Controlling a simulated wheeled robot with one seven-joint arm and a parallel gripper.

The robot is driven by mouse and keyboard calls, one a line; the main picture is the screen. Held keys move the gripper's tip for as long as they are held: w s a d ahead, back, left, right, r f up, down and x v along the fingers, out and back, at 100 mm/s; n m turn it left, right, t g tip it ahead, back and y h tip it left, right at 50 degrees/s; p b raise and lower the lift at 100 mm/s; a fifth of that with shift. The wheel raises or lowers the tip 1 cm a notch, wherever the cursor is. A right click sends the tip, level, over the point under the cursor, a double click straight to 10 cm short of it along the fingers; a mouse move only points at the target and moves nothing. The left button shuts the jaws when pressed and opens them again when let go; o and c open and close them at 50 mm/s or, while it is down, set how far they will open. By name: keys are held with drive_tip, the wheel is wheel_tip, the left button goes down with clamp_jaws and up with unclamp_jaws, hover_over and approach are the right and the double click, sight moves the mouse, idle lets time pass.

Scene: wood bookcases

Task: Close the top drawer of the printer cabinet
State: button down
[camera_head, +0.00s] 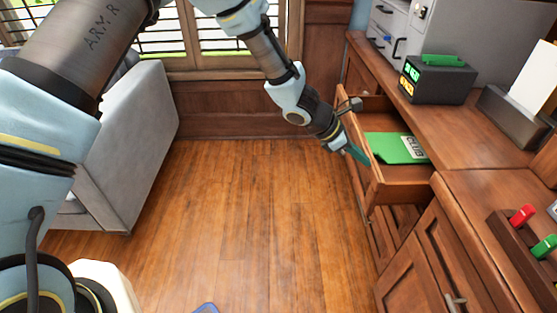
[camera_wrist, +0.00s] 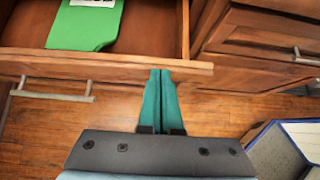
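The top drawer (camera_head: 402,190) of the wooden cabinet stands pulled out at the right in the head view, with a green folder (camera_head: 395,148) lying inside. In the wrist view the drawer's front panel (camera_wrist: 110,63) runs across the picture, its bar handle (camera_wrist: 52,90) to the left of my gripper. My gripper (camera_head: 359,156) is at the outer side of the drawer front. Its teal fingers (camera_wrist: 160,74) are together, with nothing visible between them, and their tips overlap the panel's edge near its right end. I cannot tell whether they touch it.
A black box with lit displays (camera_head: 437,80) and a grey cabinet unit (camera_head: 465,35) stand on the wooden top. A closed cabinet door (camera_head: 415,280) is nearer. A grey sofa (camera_head: 135,140) is at left. The wooden floor (camera_head: 250,220) between is mostly clear. A blue-edged box (camera_wrist: 265,150) shows at lower right.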

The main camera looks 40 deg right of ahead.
drive_tip(key=s+d+p, duration=0.3)
drive_tip(key=s+d, duration=0.4)
drive_tip(key=d, duration=0.2)
drive_tip(key=shift+s+d+p, duration=0.25)
drive_tip(key=shift+s+p, duration=0.1)
